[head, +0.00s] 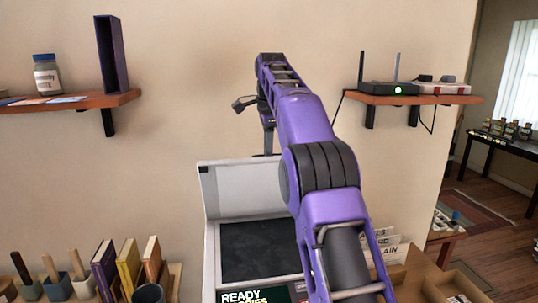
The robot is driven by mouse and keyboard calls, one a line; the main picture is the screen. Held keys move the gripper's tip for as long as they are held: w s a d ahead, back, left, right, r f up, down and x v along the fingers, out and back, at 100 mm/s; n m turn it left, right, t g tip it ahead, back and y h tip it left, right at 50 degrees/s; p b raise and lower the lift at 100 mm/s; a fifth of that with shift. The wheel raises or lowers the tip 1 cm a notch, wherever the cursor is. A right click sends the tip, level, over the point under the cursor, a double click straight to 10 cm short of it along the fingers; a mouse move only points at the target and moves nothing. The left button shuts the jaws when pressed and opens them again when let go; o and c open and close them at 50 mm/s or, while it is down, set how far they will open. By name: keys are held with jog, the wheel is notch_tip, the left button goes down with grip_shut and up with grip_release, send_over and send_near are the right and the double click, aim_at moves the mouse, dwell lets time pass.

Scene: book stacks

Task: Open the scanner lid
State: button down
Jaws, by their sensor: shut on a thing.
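The scanner (212,262) stands at the lower middle with its dark glass bed (255,245) uncovered. Its pale grey-white lid (240,190) is raised, standing steeply at the back of the bed. My gripper (268,150) points down at the lid's top edge and is shut on the lid there. The fingertips are small and partly hidden, so the exact grip is unclear. My purple arm crosses in front and hides the right part of the lid and bed.
Wall shelves hold a jar (46,74) and dark purple binder (112,55) at left, and a router (390,89) at right. Books (128,268) and pots (57,286) stand lower left. A dark sign (255,296) is at the scanner's front. A wooden tray (425,280) is lower right.

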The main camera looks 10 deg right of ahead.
jog(key=shift+w+f, duration=0.3)
jog(key=shift+w, duration=0.15)
dwell(0.3)
jog(key=c, duration=1)
grip_release()
jog(key=shift+w+f, duration=0.15)
jog(key=shift+w, duration=0.1)
jog(key=shift+o, duration=0.6)
jog(key=shift+s+r, duration=0.1)
jog(key=shift+r, duration=0.15)
jog(key=shift+s, duration=0.15)
